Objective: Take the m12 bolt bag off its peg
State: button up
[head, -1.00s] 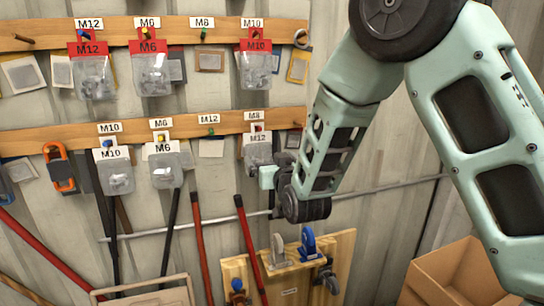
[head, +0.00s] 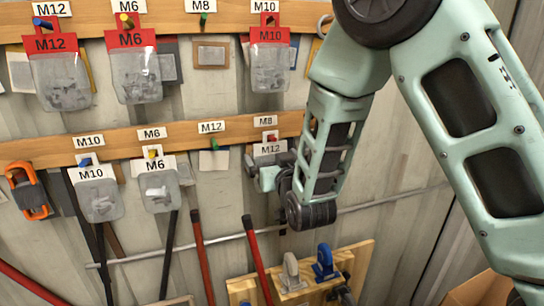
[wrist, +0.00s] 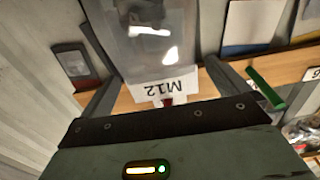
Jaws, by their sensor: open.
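An M12 bag with a white header (head: 269,149) hangs on the lower rail's right-hand peg, under an M8 label. In the wrist view its header (wrist: 180,88) reads upside down, with a red peg tip at the header's edge and the clear pouch (wrist: 150,40) above. My gripper (wrist: 163,68) is open, one finger on either side of this bag; I cannot tell whether they touch it. In the head view my gripper (head: 265,176) hides most of the pouch. Another M12 bag, with a red header (head: 58,75), hangs at the upper left.
M6 (head: 160,185) and M10 (head: 101,195) bags hang left on the lower rail (head: 110,145). The green peg (head: 214,144) under the lower M12 label is empty. A red-header M10 bag (head: 270,60) hangs above. Handles and a caster board (head: 355,262) stand below.

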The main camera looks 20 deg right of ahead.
jog(key=c, duration=1)
jog(key=shift+r, duration=0.35)
jog(key=shift+s+r+b, duration=0.2)
jog(key=shift+s+b, duration=0.55)
jog(key=shift+s, duration=1.5)
